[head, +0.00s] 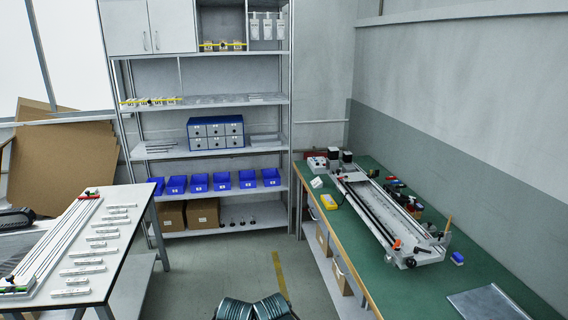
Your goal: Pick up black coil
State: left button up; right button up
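I cannot pick out a black coil with certainty. A black ribbed object (15,218) is cut off by the left edge of the head view, beside the white table; its shape is unclear. Several small dark items (238,222) stand on the bottom shelf of the rack, too small to make out. Neither of my grippers can be made out in this view. Two dark ribbed rounded parts show at the bottom middle edge; I cannot tell what they are.
A white table (122,243) with rails and several strips stands left. A green-topped bench (395,289) with a long gantry device (386,217) runs along the right wall. The shelving rack (205,105) holds blue bins (199,183). Open floor (235,268) lies between the tables.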

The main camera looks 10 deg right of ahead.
aim_at(410, 200)
jog(key=i, duration=3.45)
jog(key=i+z, duration=0.4)
jog(key=k+z, duration=0.1)
jog(key=z, duration=3.45)
